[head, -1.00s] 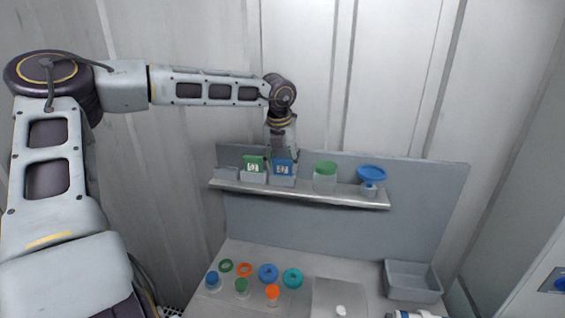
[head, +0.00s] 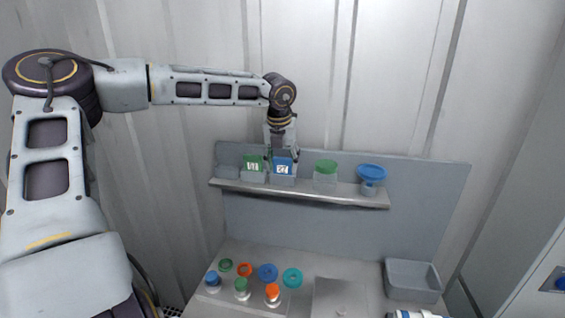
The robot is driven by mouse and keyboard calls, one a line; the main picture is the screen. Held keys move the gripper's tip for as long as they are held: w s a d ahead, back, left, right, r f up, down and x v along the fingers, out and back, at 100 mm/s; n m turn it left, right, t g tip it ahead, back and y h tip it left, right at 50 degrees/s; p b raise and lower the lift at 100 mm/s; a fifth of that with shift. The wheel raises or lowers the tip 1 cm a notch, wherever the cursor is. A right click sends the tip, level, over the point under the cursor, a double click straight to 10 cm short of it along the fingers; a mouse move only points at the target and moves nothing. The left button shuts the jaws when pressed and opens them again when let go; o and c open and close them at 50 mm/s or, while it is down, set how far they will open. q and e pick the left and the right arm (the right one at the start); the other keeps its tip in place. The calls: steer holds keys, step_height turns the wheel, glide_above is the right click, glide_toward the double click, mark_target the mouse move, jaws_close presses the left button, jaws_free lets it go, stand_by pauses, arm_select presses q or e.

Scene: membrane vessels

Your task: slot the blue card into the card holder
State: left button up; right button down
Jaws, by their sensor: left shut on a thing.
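The blue card (head: 283,165), with a white label, stands upright at a small grey card holder (head: 284,181) on the wall shelf. Its lower edge is hidden by the holder's front, so it appears to be in the slot. My left gripper (head: 284,154) points down from above and is shut on the card's top part. The fingertips are small and partly hard to make out.
A green card (head: 253,162) stands in the neighbouring holder to the left. A green-lidded jar (head: 325,171) and a blue funnel-like piece (head: 371,175) stand right on the shelf (head: 340,197). Below are several small caps, rings and a grey bin (head: 412,282).

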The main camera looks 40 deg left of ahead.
arm_select(q)
steer(key=shift+f, duration=0.1)
stand_by(0.5)
steer(key=o, duration=1)
steer(key=shift+v, duration=6)
steer(key=shift+a, duration=0.1)
